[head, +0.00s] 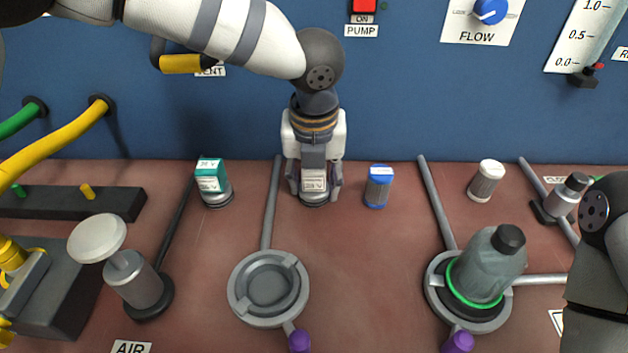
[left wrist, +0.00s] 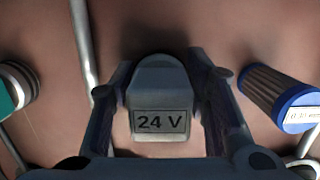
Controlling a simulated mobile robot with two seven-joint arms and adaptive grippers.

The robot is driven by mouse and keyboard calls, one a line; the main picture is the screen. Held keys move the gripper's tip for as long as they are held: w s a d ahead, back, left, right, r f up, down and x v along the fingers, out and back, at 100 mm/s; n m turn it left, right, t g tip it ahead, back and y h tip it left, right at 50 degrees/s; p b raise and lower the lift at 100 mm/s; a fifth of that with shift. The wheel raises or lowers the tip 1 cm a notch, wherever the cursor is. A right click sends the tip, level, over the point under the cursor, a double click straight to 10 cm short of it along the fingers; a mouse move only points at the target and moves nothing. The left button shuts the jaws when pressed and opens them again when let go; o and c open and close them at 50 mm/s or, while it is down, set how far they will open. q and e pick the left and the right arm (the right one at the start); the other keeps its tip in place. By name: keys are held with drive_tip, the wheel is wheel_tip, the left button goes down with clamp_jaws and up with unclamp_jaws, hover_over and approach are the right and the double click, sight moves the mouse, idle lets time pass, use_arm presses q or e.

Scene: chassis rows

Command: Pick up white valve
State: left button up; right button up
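The white valve (head: 314,182) is a small pale block with a "24 V" label on a dark round base, standing upright at the back of the bench. It fills the middle of the left wrist view (left wrist: 160,85). My left gripper (head: 314,190) points down over it, with one finger on each side. In the left wrist view, the fingers (left wrist: 162,75) straddle the valve and look spread, with little room at its sides. Contact is hard to make out. Part of my right arm shows at the right edge, but its gripper is out of view.
A teal-topped valve (head: 212,182) stands left and a blue-capped filter (head: 378,188) close right. A white-capped filter (head: 485,182) is farther right. The blue panel (head: 400,110) rises behind.

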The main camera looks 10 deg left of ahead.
use_arm(q)
drive_tip(key=shift+r, duration=0.1)
drive_tip(key=shift+w+r, duration=0.1)
drive_tip(key=shift+r, duration=0.25)
drive_tip(key=s+d+r+p, duration=0.1)
drive_tip(key=s+d+r, duration=0.7)
drive_tip(key=d+r, duration=0.3)
drive_tip(key=shift+d+r+p, duration=0.3)
drive_tip(key=shift+d+r, duration=0.05)
drive_tip(key=shift+r, duration=0.2)
use_arm(e)
drive_tip(key=shift+w+r+t, duration=0.4)
drive_tip(key=shift+w+r, duration=0.6)
use_arm(q)
drive_tip(key=shift+a, duration=0.1)
